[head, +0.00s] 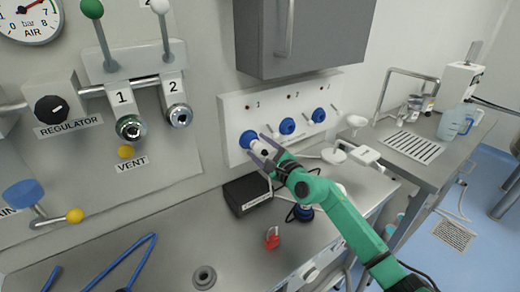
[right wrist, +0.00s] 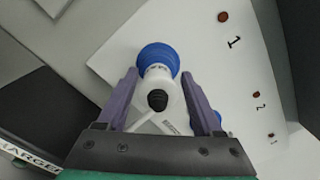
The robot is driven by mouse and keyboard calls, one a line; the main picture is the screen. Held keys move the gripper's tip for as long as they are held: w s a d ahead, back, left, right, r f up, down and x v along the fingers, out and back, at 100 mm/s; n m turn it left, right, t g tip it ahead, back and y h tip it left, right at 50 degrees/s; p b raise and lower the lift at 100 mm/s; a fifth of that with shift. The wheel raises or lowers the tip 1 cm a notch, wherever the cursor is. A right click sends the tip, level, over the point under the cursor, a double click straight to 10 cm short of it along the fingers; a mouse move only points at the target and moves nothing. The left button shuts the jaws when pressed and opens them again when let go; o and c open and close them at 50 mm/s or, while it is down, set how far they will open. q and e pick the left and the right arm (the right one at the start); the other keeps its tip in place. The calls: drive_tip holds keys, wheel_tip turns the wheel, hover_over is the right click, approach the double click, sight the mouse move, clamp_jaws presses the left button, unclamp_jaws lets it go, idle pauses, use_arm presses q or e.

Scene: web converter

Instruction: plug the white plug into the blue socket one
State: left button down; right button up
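The white plug (head: 260,148) stands at the blue socket one (head: 248,138) on the white panel, its nose against or in the blue ring. I cannot tell how deep it sits. In the right wrist view the plug (right wrist: 160,88) shows its dark rear end, with the blue socket (right wrist: 158,58) directly behind it. My right gripper (head: 258,145) is at the plug, one finger on each side. Its fingers look apart, with the plug between them; the right wrist view shows both fingers (right wrist: 160,85) too. My left gripper is out of view.
Blue sockets two (head: 287,126) and three (head: 318,115) are to the right on the panel. A black charger box (head: 246,195) is on the bench below. A red padlock (head: 272,239) is nearer. A grey cabinet (head: 305,40) hangs above.

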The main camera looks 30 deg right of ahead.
drive_tip(key=shift+o, duration=0.4)
drive_tip(key=shift+w+f, duration=0.1)
drive_tip(key=shift+s+f, duration=0.1)
drive_tip(key=shift+s, duration=0.2)
drive_tip(key=s+d+b, duration=0.2)
drive_tip(key=s+b, duration=0.1)
drive_tip(key=s, duration=1.1)
drive_tip(key=shift+b, duration=0.35)
